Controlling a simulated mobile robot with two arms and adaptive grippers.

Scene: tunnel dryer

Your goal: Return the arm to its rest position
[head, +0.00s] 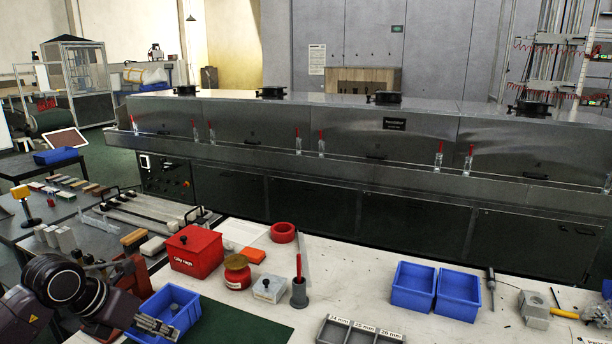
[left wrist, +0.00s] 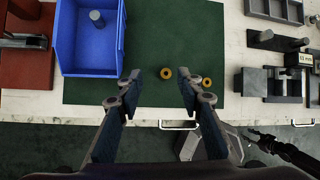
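My left gripper (head: 155,327) is low at the left in the head view, near the blue bin (head: 192,318) and the green mat (head: 243,328). In the left wrist view its two fingers (left wrist: 160,78) are spread apart with nothing between the tips but mat below. One brass ring (left wrist: 167,73) shows just beyond the gap, and another (left wrist: 207,82) lies to the right of the right finger. A dark jointed part (left wrist: 285,148) at lower right in the wrist view seems to be my right arm; its fingers are not clear.
The blue bin (left wrist: 65,50) holds a grey cylinder (left wrist: 97,18). Grey fixtures (left wrist: 283,84) stand right of the mat. A red box (head: 194,252), jars and a grey holder with a red-handled tool (head: 299,290) stand behind. Open floor shows in front of the bench edge.

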